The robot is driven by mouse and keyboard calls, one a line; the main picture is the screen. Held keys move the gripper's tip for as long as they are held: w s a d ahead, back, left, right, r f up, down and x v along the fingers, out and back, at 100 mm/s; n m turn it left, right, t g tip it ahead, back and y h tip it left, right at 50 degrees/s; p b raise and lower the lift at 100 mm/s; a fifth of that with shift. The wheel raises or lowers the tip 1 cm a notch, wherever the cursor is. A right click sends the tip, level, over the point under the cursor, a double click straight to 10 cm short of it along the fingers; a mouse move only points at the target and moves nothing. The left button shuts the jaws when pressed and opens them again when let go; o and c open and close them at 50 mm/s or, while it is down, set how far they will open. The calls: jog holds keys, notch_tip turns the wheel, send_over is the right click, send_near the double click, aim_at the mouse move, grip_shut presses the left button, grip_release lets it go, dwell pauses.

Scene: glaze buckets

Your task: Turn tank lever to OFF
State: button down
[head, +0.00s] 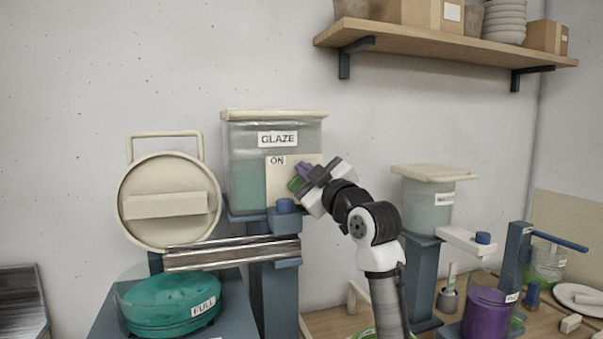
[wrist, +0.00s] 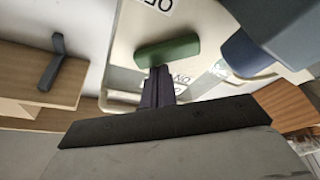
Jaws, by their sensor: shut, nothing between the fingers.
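The glaze tank (head: 247,185), labelled GLAZE, is clear with pale green liquid and a cream lid. Its cream panel (head: 275,196) carries an ON label (head: 277,160). The green lever (head: 295,184) is at the panel's right side, partly behind my gripper (head: 303,171). In the wrist view the green lever (wrist: 167,52) lies across the panel, just beyond my shut purple fingers (wrist: 158,86). They look close to it, but I cannot tell whether they touch.
A blue knob (head: 285,205) and a metal trough (head: 232,254) sit below the tank. A teal bucket (head: 170,302) labelled FULL stands lower left, under a round cream lid (head: 168,202). A second tank (head: 428,207) and a purple bucket (head: 487,313) stand right. A shelf (head: 445,43) is above.

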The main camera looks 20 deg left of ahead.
jog(key=m+t+h, duration=0.1)
jog(key=m, duration=0.2)
jog(key=d+f+m+t, duration=0.1)
jog(key=m, duration=0.2)
jog(key=w+f+m+t+h+b, duration=0.1)
jog(key=m, duration=0.2)
jog(key=shift+d+m+h, duration=0.3)
jog(key=shift+r, duration=0.1)
dwell(0.4)
notch_tip(320, 180, up, 5)
jog(key=p, duration=0.4)
jog(key=shift+a, duration=0.15)
jog(key=f+b+v, duration=0.1)
jog(key=b+v, duration=0.4)
jog(key=v, duration=0.5)
jog(key=shift+f, duration=0.2)
